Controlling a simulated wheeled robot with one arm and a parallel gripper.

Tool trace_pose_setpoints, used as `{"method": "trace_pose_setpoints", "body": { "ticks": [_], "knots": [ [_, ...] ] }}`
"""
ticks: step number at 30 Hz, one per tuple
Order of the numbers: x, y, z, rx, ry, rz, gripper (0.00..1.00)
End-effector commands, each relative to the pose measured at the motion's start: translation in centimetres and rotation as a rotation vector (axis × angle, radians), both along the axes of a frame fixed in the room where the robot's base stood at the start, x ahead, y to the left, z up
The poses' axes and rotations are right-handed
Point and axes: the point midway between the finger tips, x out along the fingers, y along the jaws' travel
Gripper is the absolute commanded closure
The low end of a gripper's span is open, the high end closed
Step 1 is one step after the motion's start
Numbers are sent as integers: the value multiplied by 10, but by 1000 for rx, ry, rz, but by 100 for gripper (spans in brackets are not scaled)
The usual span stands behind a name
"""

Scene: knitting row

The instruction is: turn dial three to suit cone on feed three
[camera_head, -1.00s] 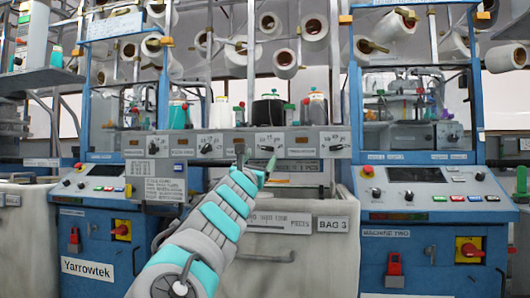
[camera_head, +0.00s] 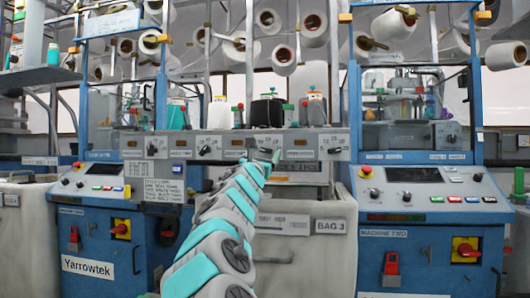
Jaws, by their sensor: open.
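A grey panel (camera_head: 235,148) with a row of dials runs across the middle between two blue machines. Two dials show on its left part, a left dial (camera_head: 153,150) and a second dial (camera_head: 205,150), and a right dial (camera_head: 335,150) sits at its right end. The dial between them, under the black cone (camera_head: 267,112), is largely covered by my gripper (camera_head: 262,156). My gripper is open, right in front of that part of the panel; I cannot tell if it touches the dial. A teal cone (camera_head: 178,115), a white cone (camera_head: 219,114) and a pale cone (camera_head: 313,108) also stand above the panel.
A left blue machine (camera_head: 90,240) and a right blue machine (camera_head: 420,240) flank a pale bin (camera_head: 290,270) with a BAG 3 label (camera_head: 330,226). Red and yellow switches stick out from both machines. Yarn cones hang overhead.

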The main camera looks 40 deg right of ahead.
Motion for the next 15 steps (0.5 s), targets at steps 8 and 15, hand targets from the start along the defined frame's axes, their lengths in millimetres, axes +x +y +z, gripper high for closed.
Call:
{"method": "trace_pose_setpoints", "body": {
  "ticks": [8, 15],
  "knots": [
    [0, 0, 0, 0, 0, 0, 29],
    [0, 0, 0, 1, -1, 0, 56]
  ]
}}
